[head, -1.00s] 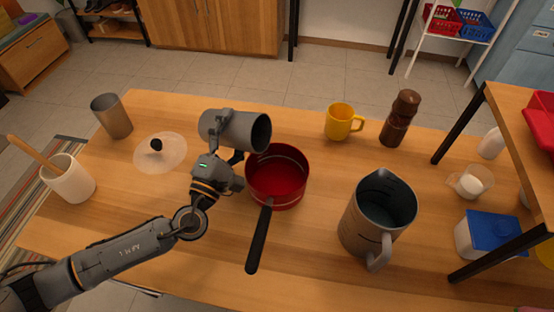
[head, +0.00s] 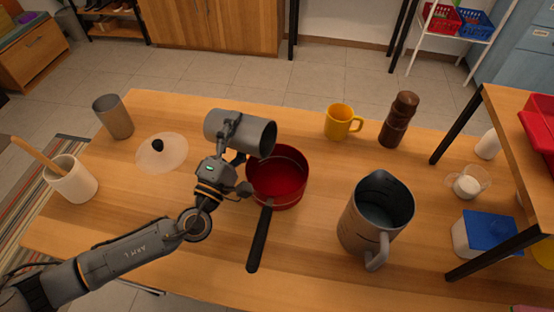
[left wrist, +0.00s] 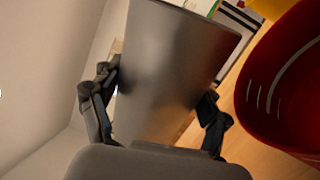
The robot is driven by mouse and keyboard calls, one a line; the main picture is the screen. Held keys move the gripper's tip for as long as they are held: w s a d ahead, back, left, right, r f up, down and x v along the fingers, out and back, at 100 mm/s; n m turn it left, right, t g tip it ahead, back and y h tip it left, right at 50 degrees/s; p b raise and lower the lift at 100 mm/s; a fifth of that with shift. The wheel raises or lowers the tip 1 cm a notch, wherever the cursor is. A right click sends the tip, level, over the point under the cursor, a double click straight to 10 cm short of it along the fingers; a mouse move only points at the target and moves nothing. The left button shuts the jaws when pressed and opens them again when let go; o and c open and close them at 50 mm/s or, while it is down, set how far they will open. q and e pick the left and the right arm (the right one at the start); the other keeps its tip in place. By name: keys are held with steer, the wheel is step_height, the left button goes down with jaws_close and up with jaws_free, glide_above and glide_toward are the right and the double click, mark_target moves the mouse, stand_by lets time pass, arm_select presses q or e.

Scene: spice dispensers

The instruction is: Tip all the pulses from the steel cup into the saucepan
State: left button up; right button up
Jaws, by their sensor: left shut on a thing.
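My left gripper (head: 234,140) is shut around the middle of a grey steel cup (head: 222,127) and holds it up off the table. The cup lies on its side, its mouth facing right and slightly down, at the upper left rim of the red saucepan (head: 290,195). In the left wrist view the cup (left wrist: 165,75) sits between both fingers, with the saucepan (left wrist: 250,105) to its right. The saucepan's visible inside looks plain red. No pulses can be made out, and the cup's inside is dark. My right gripper is not in view.
A glass lid (head: 172,158) with a black knob and another steel cup (head: 115,118) stand left. A large grey jug (head: 352,222) stands right of the saucepan's black handle (head: 259,240). A yellow mug (head: 338,122) and a brown mill (head: 397,122) stand behind. A raised shelf (head: 520,150) edges the right.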

mark_target(248, 134)
arm_select(q)
steer(key=shift+s+d+r+m+h+p, duration=0.15)
steer(key=shift+r+m+p, duration=0.2)
steer(key=shift+m+p, duration=0.25)
steer(key=shift+w+d+r+m+h+p, duration=0.15)
steer(key=shift+r+m+p, duration=0.15)
steer(key=shift+m+p, duration=0.25)
steer(key=shift+s+d+r+m+g+h+p, duration=0.2)
steer(key=shift+r+m+h+p, duration=0.1)
steer(key=shift+m+p, duration=0.4)
steer(key=shift+s+d+r+m+g+h+p, duration=0.1)
steer(key=shift+d+r+m+g+h+p, duration=0.15)
steer(key=shift+m+p, duration=0.35)
steer(key=shift+s+d+r+m+g+h+p, duration=0.15)
steer(key=shift+d+r+m+g+h+p, duration=0.15)
steer(key=shift+m+p, duration=0.55)
steer(key=shift+s+d+r+m+g+h+p, duration=0.2)
steer(key=shift+d+r+m+p, duration=0.15)
steer(key=shift+m+p, duration=0.55)
steer(key=shift+s+d+r+m+g+h+p, duration=0.2)
steer(key=shift+d+m+p, duration=0.3)
steer(key=shift+m, duration=0.6)
stand_by(0.6)
